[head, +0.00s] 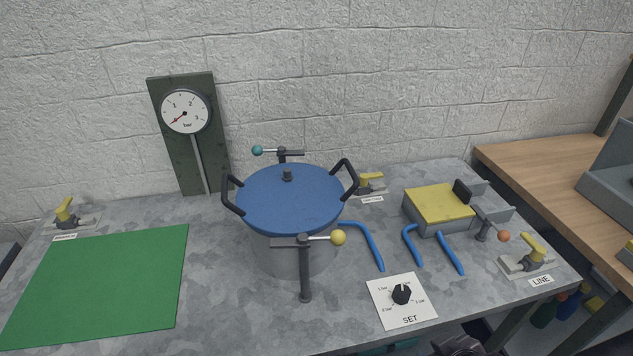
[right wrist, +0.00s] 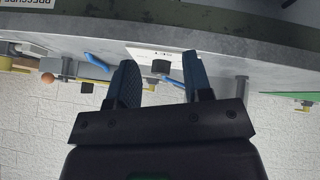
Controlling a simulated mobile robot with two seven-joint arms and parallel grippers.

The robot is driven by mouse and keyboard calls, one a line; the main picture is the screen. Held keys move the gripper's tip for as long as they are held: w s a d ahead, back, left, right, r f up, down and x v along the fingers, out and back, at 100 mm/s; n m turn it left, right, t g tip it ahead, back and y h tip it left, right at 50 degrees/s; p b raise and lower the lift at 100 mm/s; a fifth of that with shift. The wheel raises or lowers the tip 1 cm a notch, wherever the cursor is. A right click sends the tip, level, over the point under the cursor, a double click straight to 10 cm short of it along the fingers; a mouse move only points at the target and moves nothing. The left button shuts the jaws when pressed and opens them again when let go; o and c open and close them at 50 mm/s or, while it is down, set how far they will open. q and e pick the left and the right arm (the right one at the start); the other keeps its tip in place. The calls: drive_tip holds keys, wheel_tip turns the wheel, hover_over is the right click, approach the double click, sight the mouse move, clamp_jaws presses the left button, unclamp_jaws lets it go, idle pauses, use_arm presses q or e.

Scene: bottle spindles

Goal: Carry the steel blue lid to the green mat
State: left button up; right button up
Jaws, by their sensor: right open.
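The steel blue lid (head: 285,205) sits flat on a grey metal pot (head: 290,255), with a small dark knob and two dark loop handles (head: 231,195) at its sides. The green mat (head: 105,283) lies flat and bare at the table's left; a sliver of it shows in the right wrist view (right wrist: 300,97). My right gripper (right wrist: 159,62) is open and empty, away from the lid, with the dial panel beyond its fingers. Only a dark part, probably of my right arm, shows at the head view's bottom edge. My left gripper is not in view.
A post with a yellow-ball lever (head: 338,238) stands before the pot; a teal-ball lever (head: 257,151) is behind. A SET dial panel (head: 401,297), blue hooked tubes (head: 364,245) and a yellow-topped box (head: 440,203) lie right. A pressure gauge (head: 185,111) stands at the back.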

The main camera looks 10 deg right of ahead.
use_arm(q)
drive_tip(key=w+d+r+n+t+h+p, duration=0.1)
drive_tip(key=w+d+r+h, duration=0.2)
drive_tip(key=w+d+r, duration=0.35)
use_arm(e)
drive_tip(key=w+r+n+t+h, duration=0.1)
drive_tip(key=w+r+n+t, duration=0.1)
drive_tip(key=w+r+n, duration=0.35)
use_arm(q)
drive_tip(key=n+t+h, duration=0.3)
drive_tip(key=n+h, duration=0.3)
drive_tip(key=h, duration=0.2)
approach(224, 191)
use_arm(e)
drive_tip(key=n+t+y, duration=0.3)
drive_tip(key=n+t, duration=0.6)
drive_tip(key=n, duration=1.2)
approach(359, 185)
drive_tip(key=w, duration=0.2)
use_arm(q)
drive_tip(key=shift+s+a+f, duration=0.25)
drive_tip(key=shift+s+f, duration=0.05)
use_arm(e)
drive_tip(key=shift+a, duration=0.2)
drive_tip(key=shift+w+r, duration=0.1)
drive_tip(key=shift+w, duration=0.05)
